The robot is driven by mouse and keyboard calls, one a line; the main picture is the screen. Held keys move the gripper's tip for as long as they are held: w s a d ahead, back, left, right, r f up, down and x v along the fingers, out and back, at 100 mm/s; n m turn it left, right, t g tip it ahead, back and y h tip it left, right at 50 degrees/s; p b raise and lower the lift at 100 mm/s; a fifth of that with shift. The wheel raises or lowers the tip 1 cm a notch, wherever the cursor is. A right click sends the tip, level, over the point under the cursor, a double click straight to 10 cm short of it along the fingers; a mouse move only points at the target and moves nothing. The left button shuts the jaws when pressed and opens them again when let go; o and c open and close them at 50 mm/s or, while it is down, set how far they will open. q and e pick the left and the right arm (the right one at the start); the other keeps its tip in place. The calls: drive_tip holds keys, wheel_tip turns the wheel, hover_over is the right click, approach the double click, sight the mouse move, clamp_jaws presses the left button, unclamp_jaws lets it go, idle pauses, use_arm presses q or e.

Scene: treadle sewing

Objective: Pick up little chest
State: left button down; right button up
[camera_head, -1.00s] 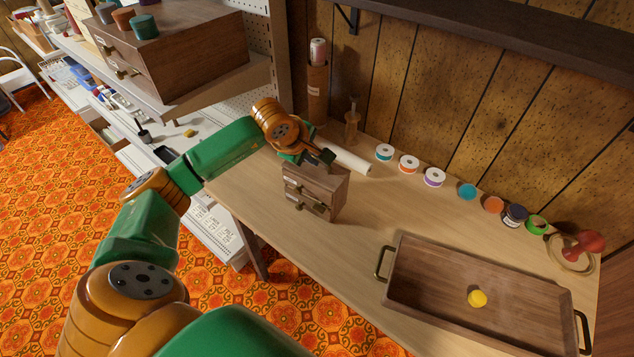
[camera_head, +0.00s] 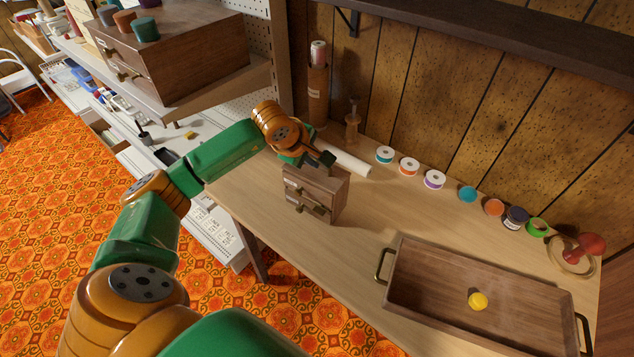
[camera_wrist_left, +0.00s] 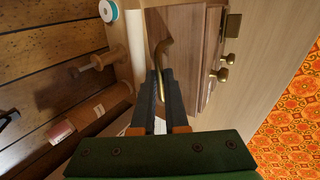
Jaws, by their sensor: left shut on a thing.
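The little chest (camera_head: 325,194) is a small brown wooden box with two drawers and brass knobs. It stands upright on the pale wooden table, near its left end. In the left wrist view the chest (camera_wrist_left: 187,45) shows a curved brass handle (camera_wrist_left: 162,58) on its top. My left gripper (camera_head: 322,160) is at the top of the chest. In the left wrist view the fingers (camera_wrist_left: 160,88) are closed together on the brass handle. I cannot tell whether the chest's underside is clear of the table. My right gripper is not in view.
A wooden tray (camera_head: 432,254) with a yellow round thing (camera_head: 478,301) lies at the right. A white roll (camera_head: 346,161) lies just behind the chest. Several ribbon spools and jars line the wall. A shelf with a larger drawer chest (camera_head: 187,62) is at upper left. The table before the chest is clear.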

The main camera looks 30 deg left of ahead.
use_arm(q)
drive_tip(key=shift+r, duration=0.1)
drive_tip(key=shift+w+r, duration=0.15)
drive_tip(key=shift+r, duration=0.7)
drive_tip(key=s+a+r+b, duration=0.1)
drive_tip(key=s+r+b, duration=0.4)
drive_tip(key=s+r, duration=0.6)
drive_tip(key=s, duration=0.3)
